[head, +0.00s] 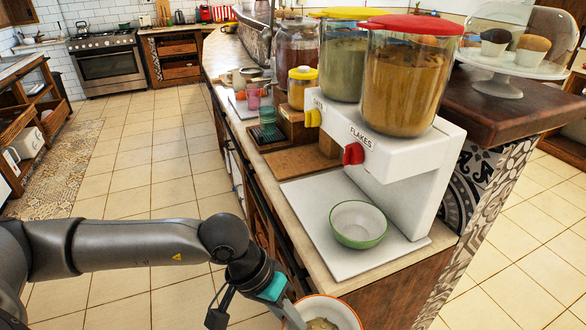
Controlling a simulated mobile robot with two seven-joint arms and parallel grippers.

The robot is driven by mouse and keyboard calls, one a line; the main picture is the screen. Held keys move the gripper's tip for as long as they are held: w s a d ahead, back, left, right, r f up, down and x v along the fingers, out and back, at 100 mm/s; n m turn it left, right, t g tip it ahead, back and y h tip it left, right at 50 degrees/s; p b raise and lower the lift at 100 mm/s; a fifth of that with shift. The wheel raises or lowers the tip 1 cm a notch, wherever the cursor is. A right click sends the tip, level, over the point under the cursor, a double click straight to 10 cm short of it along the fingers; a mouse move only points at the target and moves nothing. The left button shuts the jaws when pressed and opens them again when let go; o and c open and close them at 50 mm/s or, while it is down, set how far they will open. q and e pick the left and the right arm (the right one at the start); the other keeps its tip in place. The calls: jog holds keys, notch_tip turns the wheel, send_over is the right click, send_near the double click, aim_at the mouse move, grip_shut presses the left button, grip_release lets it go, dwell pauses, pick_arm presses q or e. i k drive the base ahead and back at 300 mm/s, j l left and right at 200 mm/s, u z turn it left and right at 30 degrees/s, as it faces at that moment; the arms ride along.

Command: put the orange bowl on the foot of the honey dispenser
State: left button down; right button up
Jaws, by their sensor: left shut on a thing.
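The orange bowl (345,312), white inside with an orange rim, is at the bottom edge, cut off by the frame, in front of the counter. Something pale brown shows inside it. My left gripper (290,311) is shut on its left rim; the fingertips are partly hidden. What looks like the honey dispenser (302,90) is a small amber jar with a yellow lid on a wooden stand, farther back on the counter. Its flat wooden foot (290,164) lies before the stand and looks bare. My right gripper is not in view.
A white cereal dispenser (410,160) with large jars stands nearer on the counter. A green-rimmed bowl (358,224) sits on its white foot (318,196). Cups (267,122) stand beyond the wooden foot. The tiled floor left of the counter is open.

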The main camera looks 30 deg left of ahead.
aim_at(298, 160)
jog(key=k+l+z, duration=0.1)
jog(key=k+z, duration=0.4)
jog(key=j+z, duration=0.8)
jog(key=j, duration=1.85)
jog(key=i+j, duration=0.1)
jog(key=j, duration=0.85)
jog(key=i+j, duration=0.15)
jog(key=j, duration=0.3)
jog(key=i, duration=0.2)
